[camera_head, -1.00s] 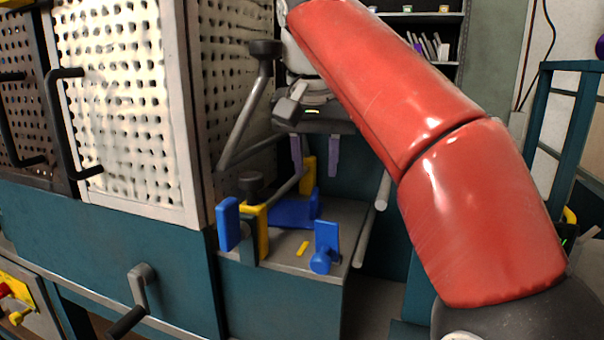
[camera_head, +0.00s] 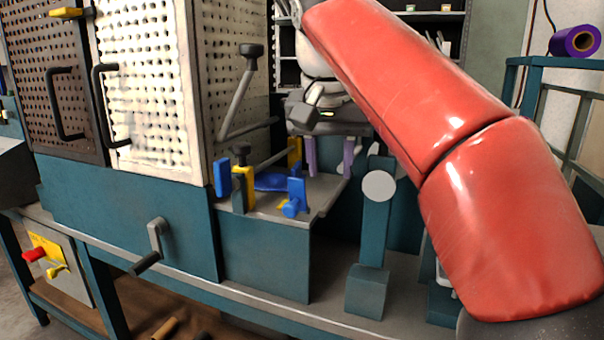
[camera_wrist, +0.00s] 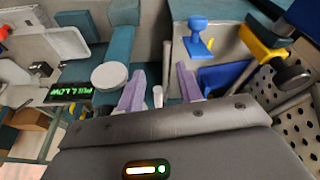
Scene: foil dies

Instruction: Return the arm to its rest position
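My gripper (camera_head: 329,157) hangs from my red arm on the near side of the white perforated cabinet, to the right of it. Its two purple fingers point down and stand apart, with nothing held between them. In the wrist view the fingers of my gripper (camera_wrist: 160,88) are also spread. Behind the gap lies a small white rod end, which looks apart from them. A grey-topped ledge (camera_head: 322,190) with blue and yellow clamp parts lies below and left of the gripper in the head view.
The perforated cabinet (camera_head: 150,85) has black handles and a grey lever (camera_head: 237,100). A crank (camera_head: 155,240) sticks out of its teal base. A teal post with a round grey disc (camera_head: 379,186) stands right of the ledge. A purple roll (camera_head: 575,41) sits on the right frame.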

